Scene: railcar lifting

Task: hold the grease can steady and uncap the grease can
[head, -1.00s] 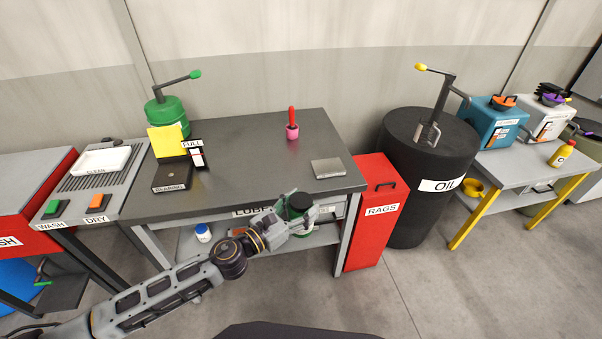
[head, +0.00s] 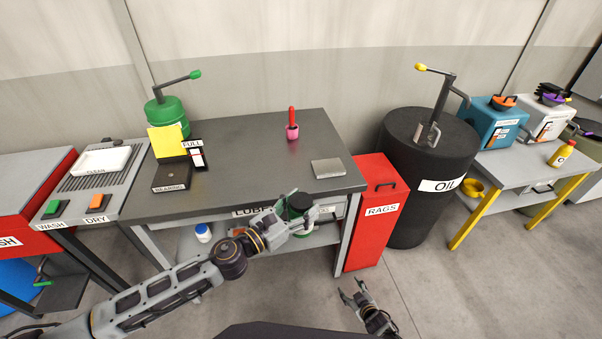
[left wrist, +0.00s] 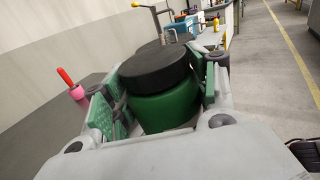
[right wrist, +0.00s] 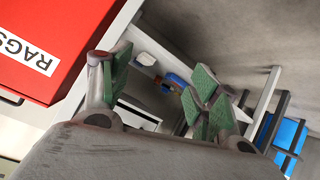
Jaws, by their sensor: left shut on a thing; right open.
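The grease can, green (left wrist: 165,108) with a wide black cap (left wrist: 155,68), is between the pads of my left gripper (left wrist: 155,95), which is shut on its sides. The cap is on the can. In the head view the can (head: 299,203) is held in front of the bench's front edge, partly hidden by my left gripper (head: 300,222). My right gripper (head: 358,295) is open and empty, lower and to the right of the can. It also shows open in the right wrist view (right wrist: 155,82); the can is not recognisable there.
The dark-topped bench (head: 255,150) carries a pink pot with a red handle (head: 292,125) and a grey block (head: 327,168). A red RAGS bin (head: 375,215) and black OIL drum (head: 428,190) stand right. Floor in front is clear.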

